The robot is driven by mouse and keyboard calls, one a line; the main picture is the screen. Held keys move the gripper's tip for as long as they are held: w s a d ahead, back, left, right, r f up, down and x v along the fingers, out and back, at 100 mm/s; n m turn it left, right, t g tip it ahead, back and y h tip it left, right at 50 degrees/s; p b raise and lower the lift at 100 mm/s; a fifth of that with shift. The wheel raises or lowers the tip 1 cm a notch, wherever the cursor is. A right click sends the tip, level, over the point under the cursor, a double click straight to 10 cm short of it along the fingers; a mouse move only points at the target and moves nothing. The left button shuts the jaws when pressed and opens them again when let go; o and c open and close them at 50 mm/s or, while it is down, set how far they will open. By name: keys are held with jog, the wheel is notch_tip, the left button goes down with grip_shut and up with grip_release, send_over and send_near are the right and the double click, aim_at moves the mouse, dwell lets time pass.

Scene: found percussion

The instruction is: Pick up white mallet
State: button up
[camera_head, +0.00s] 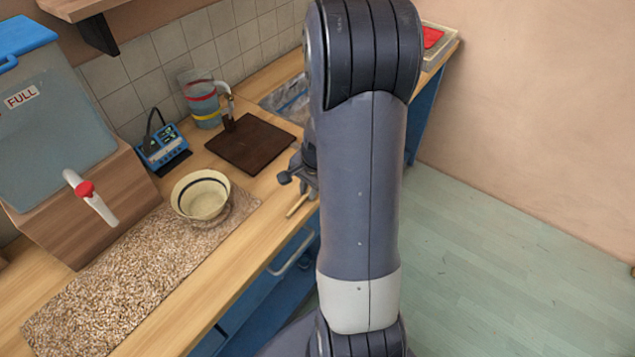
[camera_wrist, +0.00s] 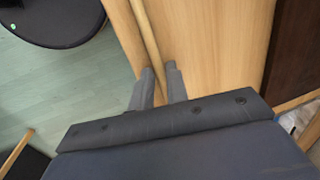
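A thin pale wooden stick, which may be the handle of the white mallet, runs down the upper middle of the wrist view (camera_wrist: 147,30) at the counter's front edge. Its near end reaches between the fingertips of my gripper (camera_wrist: 159,72). The two fingers are a narrow gap apart, one on each side of the stick; I cannot tell whether they touch it. In the head view a short piece of the pale stick (camera_head: 297,205) shows just below my gripper, beside my arm. No white mallet head shows; my arm hides part of the counter.
On the wooden counter (camera_head: 235,240) are a striped bowl (camera_head: 202,196) on a granular mat (camera_head: 120,275), a dark board (camera_head: 252,144), a banded pitcher (camera_head: 204,105), a blue device (camera_head: 163,148) and a dispenser (camera_head: 50,110) with a red tap. Open floor (camera_head: 490,260) lies to the right.

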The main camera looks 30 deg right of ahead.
jog(key=shift+c, duration=0.4)
grip_shut()
